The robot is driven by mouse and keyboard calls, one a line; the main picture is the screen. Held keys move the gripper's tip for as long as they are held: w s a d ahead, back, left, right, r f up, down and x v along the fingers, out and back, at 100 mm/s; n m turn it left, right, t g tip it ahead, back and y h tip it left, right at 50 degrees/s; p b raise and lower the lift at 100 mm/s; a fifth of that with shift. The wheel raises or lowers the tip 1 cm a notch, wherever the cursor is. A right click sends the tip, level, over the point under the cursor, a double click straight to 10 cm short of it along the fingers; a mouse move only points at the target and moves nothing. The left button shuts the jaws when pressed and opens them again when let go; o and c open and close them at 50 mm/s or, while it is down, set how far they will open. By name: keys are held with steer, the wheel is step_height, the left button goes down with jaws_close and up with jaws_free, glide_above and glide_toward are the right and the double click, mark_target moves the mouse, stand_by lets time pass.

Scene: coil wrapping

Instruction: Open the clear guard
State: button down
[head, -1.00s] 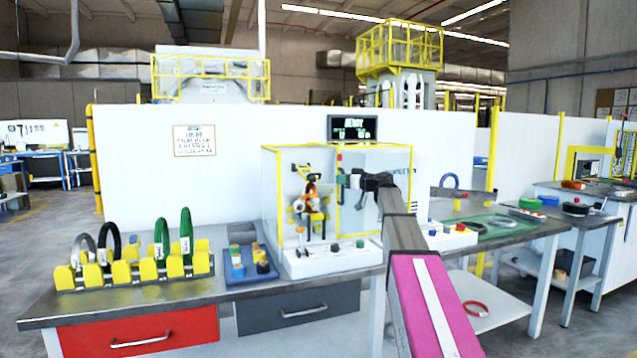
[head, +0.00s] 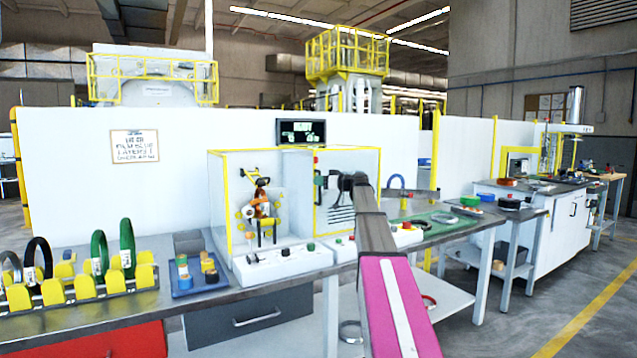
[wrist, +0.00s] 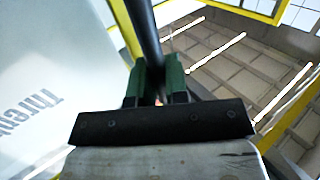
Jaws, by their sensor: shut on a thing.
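The clear guard (head: 348,150) is a see-through panel with yellow edging on the front of the white coil wrapping machine (head: 222,200). A dark bar (wrist: 145,35), which looks like the guard's handle, runs between the green fingers of my gripper (wrist: 160,82) in the wrist view. My gripper (head: 325,181) is shut on this bar near an upright yellow edge in the head view. My wrist and arm cover part of the guard's right side. I cannot tell how far the guard stands open.
Below the machine's front is a control box (head: 283,262) with buttons. A blue tray (head: 200,283) with small parts and a yellow rack (head: 85,288) of coils stand to its left. A green mat (head: 440,222) lies on the bench to the right.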

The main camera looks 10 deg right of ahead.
steer(key=c, duration=1.1)
jaws_free()
steer(key=shift+c, duration=0.2)
steer(key=v, duration=1.1)
